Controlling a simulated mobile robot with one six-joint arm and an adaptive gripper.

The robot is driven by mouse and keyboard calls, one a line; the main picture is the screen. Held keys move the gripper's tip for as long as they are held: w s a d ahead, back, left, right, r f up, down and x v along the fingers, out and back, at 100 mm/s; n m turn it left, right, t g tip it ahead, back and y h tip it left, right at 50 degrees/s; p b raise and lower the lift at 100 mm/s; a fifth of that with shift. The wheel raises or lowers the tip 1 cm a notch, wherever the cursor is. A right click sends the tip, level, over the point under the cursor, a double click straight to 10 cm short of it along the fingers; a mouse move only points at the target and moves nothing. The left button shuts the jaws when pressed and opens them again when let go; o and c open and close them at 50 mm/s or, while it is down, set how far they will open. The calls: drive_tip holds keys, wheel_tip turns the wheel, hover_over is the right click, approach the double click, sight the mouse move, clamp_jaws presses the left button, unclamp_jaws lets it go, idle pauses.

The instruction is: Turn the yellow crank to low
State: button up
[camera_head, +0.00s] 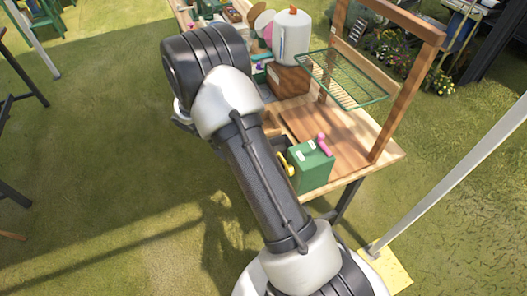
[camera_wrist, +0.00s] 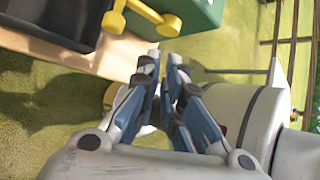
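The yellow crank (camera_head: 285,164) is on the left side of a green box (camera_head: 313,172) at the table's near end, partly hidden by my arm. In the wrist view the yellow crank (camera_wrist: 145,14) shows at the top, with a knob at each end of its bar, beside the green box (camera_wrist: 197,14). My gripper (camera_wrist: 164,58) is just below the crank in that view and looks apart from it. Its fingers are close together with only a narrow gap and nothing visible between them. The gripper is hidden in the head view.
A pink handle (camera_head: 324,144) is on top of the green box. The wooden table (camera_head: 350,150) carries a green wire rack (camera_head: 345,80) and a white container (camera_head: 291,38). A dark tray (camera_wrist: 50,22) lies near the crank. Grass is open on the left.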

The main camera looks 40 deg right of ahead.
drive_tip(key=r+t+y, duration=0.1)
drive_tip(key=r+m+t+y, duration=0.1)
drive_tip(key=r, duration=0.1)
drive_tip(key=d+r+t+y, duration=0.1)
drive_tip(key=r+y, duration=0.1)
drive_tip(key=shift+s+r+p, duration=0.1)
drive_tip(key=shift+r+p, duration=0.05)
drive_tip(key=shift+p, duration=0.15)
clamp_jaws()
wheel_tip(320, 180, up, 7)
drive_tip(key=w+d+m+t+y, duration=0.1)
drive_tip(key=d+m+t, duration=0.1)
drive_tip(key=t, duration=0.3)
wheel_tip(320, 180, down, 13)
drive_tip(key=w+d+b, duration=0.1)
drive_tip(key=w+b, duration=0.1)
drive_tip(key=b, duration=0.2)
drive_tip(key=shift+d+f+b, duration=0.2)
drive_tip(key=shift+d+b, duration=0.2)
drive_tip(key=shift+p, duration=0.55)
